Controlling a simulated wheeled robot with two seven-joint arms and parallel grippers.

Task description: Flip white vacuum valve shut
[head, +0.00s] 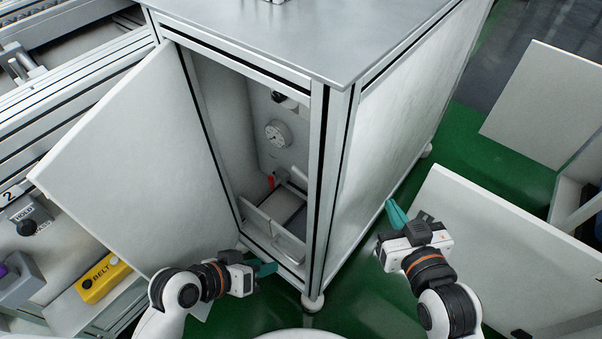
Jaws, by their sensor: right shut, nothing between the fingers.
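The open cabinet (341,150) holds a round dial gauge (277,133) on its inner back wall. Below the gauge is a small red handle (271,182) with grey pipework (296,177) beside it. I cannot make out which part is the white vacuum valve or how its lever stands. My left gripper (266,269) is low in front of the cabinet opening, outside it; I cannot tell whether its teal fingers are open. My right gripper (396,214) is shut and empty, outside the cabinet to the right of its side panel.
The cabinet door (130,160) stands open to the left. A pale panel (500,255) stands at the right, near my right arm. A yellow BELT box (103,278) is at lower left. Green floor (365,295) shows between cabinet and panel.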

